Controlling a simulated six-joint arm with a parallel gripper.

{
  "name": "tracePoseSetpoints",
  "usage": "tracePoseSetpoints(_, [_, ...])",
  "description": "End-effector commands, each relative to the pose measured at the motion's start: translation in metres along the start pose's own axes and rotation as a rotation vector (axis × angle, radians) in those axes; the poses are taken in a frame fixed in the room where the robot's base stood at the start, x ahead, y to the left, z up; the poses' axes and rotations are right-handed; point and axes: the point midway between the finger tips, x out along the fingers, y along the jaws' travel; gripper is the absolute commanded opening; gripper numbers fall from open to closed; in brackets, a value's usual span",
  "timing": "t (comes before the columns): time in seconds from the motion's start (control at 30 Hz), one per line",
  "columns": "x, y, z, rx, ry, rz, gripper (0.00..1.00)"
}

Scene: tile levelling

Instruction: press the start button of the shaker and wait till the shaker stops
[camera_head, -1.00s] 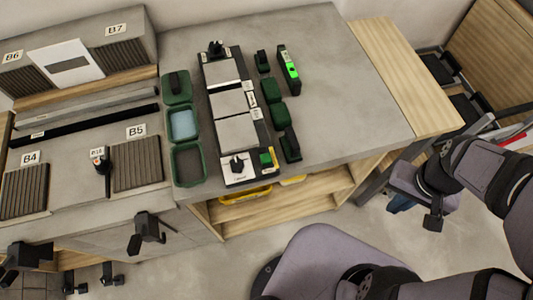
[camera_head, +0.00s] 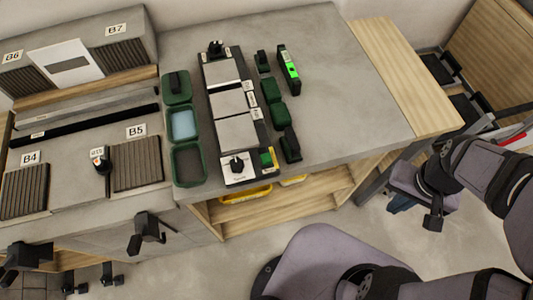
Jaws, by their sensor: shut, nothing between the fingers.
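The long dark-framed device with pale square plates, which looks like the shaker (camera_head: 208,79), lies on the grey bench. Its near end has a white panel with a black knob and a green-and-yellow block (camera_head: 267,158) beside it. My gripper (camera_head: 433,220) appears as a small dark shape at the right, beyond the bench's right edge and well away from the device. It is shut and empty. Whether the plates are shaking cannot be told.
Green trays (camera_head: 187,163) line the device's left side. Dark green blocks (camera_head: 271,90) and a bright green-and-black tool (camera_head: 289,70) lie to its right. Ribbed panels (camera_head: 137,163) are at the left. The bench's right part is clear. A wooden board (camera_head: 405,75) borders it.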

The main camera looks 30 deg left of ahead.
Motion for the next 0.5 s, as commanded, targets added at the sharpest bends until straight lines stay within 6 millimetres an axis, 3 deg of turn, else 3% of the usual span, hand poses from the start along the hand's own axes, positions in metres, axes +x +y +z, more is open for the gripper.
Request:
tracePoseSetpoints(0.27, [0.000, -0.002, -0.001, -0.019, -0.001, 0.003, 0.00])
tracePoseSetpoints(0.5, [-0.004, -0.020, -0.008, -0.201, -0.015, 0.040, 0.00])
